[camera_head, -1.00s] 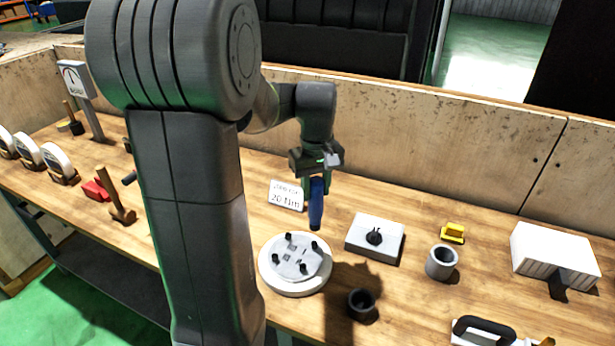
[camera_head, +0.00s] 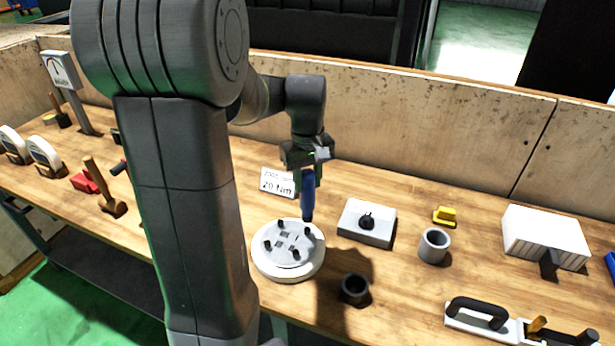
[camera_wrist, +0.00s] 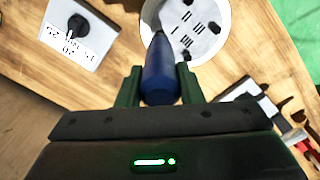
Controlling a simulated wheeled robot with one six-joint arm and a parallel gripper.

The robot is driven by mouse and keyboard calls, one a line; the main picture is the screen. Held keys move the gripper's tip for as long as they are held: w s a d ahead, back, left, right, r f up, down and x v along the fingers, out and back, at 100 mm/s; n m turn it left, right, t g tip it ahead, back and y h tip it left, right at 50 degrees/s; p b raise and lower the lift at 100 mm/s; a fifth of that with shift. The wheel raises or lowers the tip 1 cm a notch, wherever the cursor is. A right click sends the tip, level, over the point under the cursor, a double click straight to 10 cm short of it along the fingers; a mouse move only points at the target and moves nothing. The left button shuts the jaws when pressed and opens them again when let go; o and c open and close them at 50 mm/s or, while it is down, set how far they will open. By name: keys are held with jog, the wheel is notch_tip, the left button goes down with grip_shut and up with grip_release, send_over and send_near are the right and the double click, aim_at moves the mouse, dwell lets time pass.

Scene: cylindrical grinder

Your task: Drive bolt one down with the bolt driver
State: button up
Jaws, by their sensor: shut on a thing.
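My gripper (camera_head: 307,172) is shut on the blue bolt driver (camera_head: 308,197), which hangs tip down. In the wrist view the driver (camera_wrist: 160,75) sits between the two green fingers, its tip over the edge of the plate. The round white fixture (camera_head: 262,266) stands on the bench and carries a grey plate (camera_head: 291,252) with several dark bolts standing in it. The driver's tip shows close to the bolt (camera_head: 309,232) at the plate's right rear; whether they touch I cannot tell.
A grey box with a black knob (camera_head: 367,221) stands just right of the fixture, and a dark cup (camera_head: 355,287) at its front right. A grey cup (camera_head: 434,244) and a white ribbed box (camera_head: 545,236) stand farther right.

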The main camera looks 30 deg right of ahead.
aim_at(307, 200)
jog(key=shift+f+b, duration=1.45)
jog(key=shift+f, duration=1.05)
jog(key=shift+f+b, duration=0.3)
jog(key=shift+f, duration=0.2)
jog(key=shift+s+f, duration=0.1)
jog(key=shift+f, duration=0.15)
dwell(1.2)
jog(key=shift+r, duration=0.1)
jog(key=shift+r+p, duration=2.55)
jog(key=shift+r, duration=0.55)
